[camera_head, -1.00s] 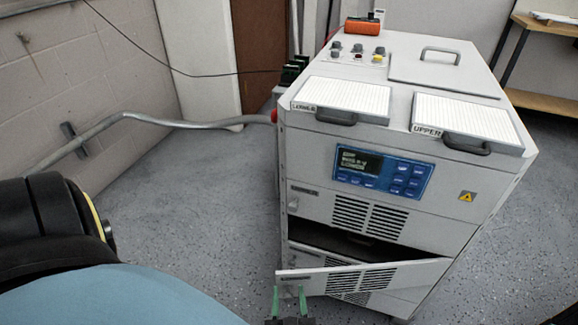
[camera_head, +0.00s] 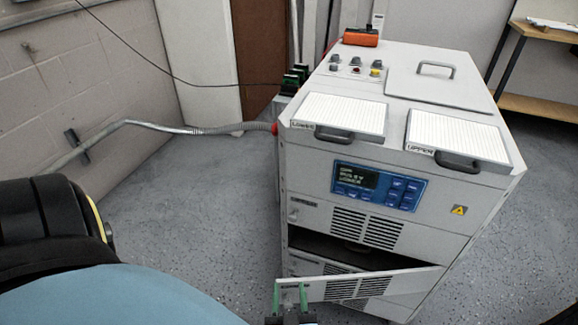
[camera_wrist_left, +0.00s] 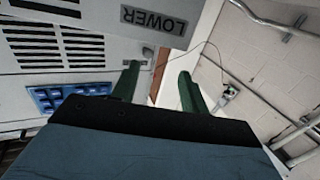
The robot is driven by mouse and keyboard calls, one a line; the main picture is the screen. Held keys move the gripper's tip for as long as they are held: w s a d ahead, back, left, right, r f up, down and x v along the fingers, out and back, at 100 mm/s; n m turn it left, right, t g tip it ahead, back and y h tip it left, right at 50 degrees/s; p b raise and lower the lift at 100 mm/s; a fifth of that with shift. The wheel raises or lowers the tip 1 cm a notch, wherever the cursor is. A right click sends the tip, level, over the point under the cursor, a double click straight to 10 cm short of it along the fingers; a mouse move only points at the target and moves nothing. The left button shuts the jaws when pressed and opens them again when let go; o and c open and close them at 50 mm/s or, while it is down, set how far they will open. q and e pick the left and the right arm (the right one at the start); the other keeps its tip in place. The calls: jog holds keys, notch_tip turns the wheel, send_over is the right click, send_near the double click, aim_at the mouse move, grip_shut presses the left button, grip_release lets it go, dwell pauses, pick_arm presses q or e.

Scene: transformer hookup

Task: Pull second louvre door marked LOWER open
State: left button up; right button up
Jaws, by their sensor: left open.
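The louvre door marked LOWER (camera_head: 340,288) is the lower front panel of the grey cabinet (camera_head: 310,170). It stands partly open, with a dark gap above and behind it. In the left wrist view its LOWER label (camera_wrist_left: 160,20) shows at the top, upside down. My left gripper (camera_head: 290,290) is at the door's left end, its green fingers open and upright. In the left wrist view the open fingers (camera_wrist_left: 157,85) have nothing visible between them but background. I cannot tell whether a finger touches the door. My right gripper is not in view.
A closed louvre door (camera_head: 365,230) sits above the opening, below a blue display panel (camera_head: 378,185). Two handled white-topped panels, LOWER (camera_head: 342,113) and UPPER (camera_head: 455,135), lie on top. A grey hose (camera_head: 190,130) runs left to the wall.

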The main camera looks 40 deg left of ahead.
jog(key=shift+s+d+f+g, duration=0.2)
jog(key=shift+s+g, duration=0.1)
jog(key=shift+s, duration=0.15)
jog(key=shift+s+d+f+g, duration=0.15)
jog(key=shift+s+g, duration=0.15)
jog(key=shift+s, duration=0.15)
